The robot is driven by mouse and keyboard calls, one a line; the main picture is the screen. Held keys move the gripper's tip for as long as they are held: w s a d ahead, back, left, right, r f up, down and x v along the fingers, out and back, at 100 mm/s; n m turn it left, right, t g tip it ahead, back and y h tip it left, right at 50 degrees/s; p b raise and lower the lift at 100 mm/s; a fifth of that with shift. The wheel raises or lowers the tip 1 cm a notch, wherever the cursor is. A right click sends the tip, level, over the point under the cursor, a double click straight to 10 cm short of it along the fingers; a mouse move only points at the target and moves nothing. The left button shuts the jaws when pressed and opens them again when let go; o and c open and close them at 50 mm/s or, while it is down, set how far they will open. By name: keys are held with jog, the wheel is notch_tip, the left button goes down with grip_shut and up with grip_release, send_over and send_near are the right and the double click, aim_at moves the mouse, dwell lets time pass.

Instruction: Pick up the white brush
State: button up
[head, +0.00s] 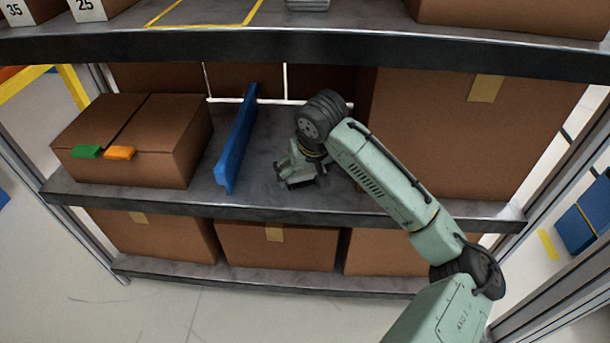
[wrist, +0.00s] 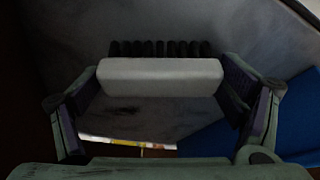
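The white brush (wrist: 160,77) is a pale oblong block with a row of dark bristles along its far side. It lies crosswise between my fingertips in the wrist view, its ends very close to the finger pads; I cannot tell whether they touch. My gripper (wrist: 161,88) has its fingers spread wide. In the head view my gripper (head: 297,180) is low over the middle shelf (head: 258,185), right of a blue divider. The brush cannot be made out in the head view.
The blue upright divider (head: 237,140) stands close left of my gripper. A cardboard box (head: 130,150) with green and orange tabs is farther left. A large box (head: 450,140) stands to the right. The upper shelf's edge (head: 300,50) runs above my arm.

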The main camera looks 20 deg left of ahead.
aim_at(305, 170)
jog(key=c, duration=0.8)
jog(key=shift+r, duration=0.15)
jog(key=shift+r, duration=0.55)
notch_tip(305, 170, up, 2)
jog(key=shift+r, duration=0.15)
jog(key=s+d, duration=0.3)
jog(key=s, duration=0.1)
jog(key=s+d+r, duration=0.1)
jog(key=s+d, duration=0.2)
jog(key=s, duration=0.1)
jog(key=s+d, duration=0.3)
jog(key=s, duration=0.2)
jog(key=shift+s+r, duration=0.1)
jog(key=shift+r, duration=0.1)
